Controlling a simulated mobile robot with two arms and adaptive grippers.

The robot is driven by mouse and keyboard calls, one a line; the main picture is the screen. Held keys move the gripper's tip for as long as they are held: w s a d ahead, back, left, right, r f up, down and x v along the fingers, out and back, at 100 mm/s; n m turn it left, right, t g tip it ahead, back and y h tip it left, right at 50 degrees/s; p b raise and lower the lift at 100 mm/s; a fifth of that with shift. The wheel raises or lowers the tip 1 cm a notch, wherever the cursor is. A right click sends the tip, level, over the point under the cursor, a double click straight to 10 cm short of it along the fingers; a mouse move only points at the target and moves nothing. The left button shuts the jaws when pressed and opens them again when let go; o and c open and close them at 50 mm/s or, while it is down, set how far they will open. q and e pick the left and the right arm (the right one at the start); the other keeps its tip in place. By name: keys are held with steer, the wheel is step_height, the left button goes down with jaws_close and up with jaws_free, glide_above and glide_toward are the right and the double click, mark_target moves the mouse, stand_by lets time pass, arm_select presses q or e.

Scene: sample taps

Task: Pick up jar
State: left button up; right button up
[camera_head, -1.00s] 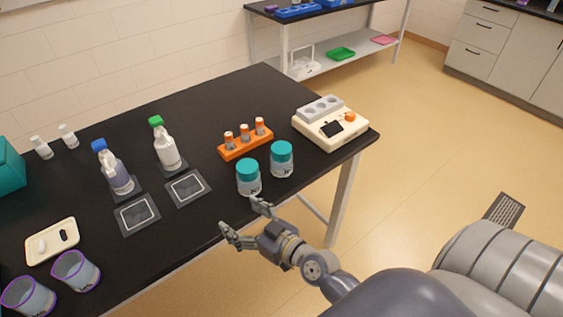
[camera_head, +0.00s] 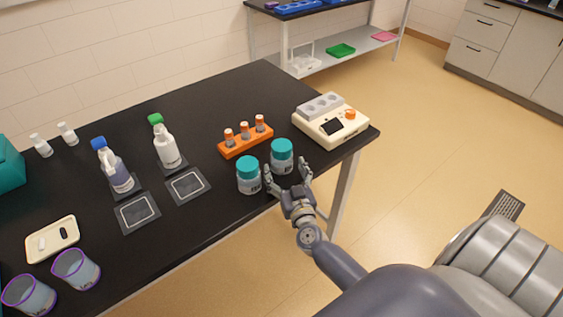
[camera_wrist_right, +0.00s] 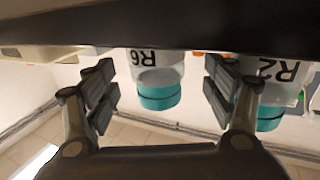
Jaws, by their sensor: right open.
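Two white jars with teal lids stand upright near the front edge of the black table. The right-hand jar (camera_head: 282,158) is marked R6 and shows upside down in the right wrist view (camera_wrist_right: 156,65). The left-hand jar (camera_head: 248,177), marked R2, is at the right of the wrist view (camera_wrist_right: 272,88). My right gripper (camera_head: 287,169) is open at the table edge, facing the R6 jar. In the wrist view its fingers (camera_wrist_right: 160,75) stand apart with the R6 jar appearing between them. Contact cannot be made out. My left gripper is not in view.
An orange rack with capped vials (camera_head: 246,144) stands behind the jars. A cream device (camera_head: 331,128) is at the right corner. Two bottles (camera_head: 121,177) (camera_head: 167,152), dark square pads (camera_head: 187,186) and purple-rimmed beakers (camera_head: 76,272) are to the left.

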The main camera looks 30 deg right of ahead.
mark_target(282, 158)
steer(key=x, duration=0.5)
steer(key=shift+w+d+f, duration=0.1)
steer(key=shift+w+d, duration=0.15)
steer(key=shift+d, duration=0.1)
steer(key=shift+s, duration=0.1)
steer(key=shift+c, duration=0.8)
steer(key=c, duration=1)
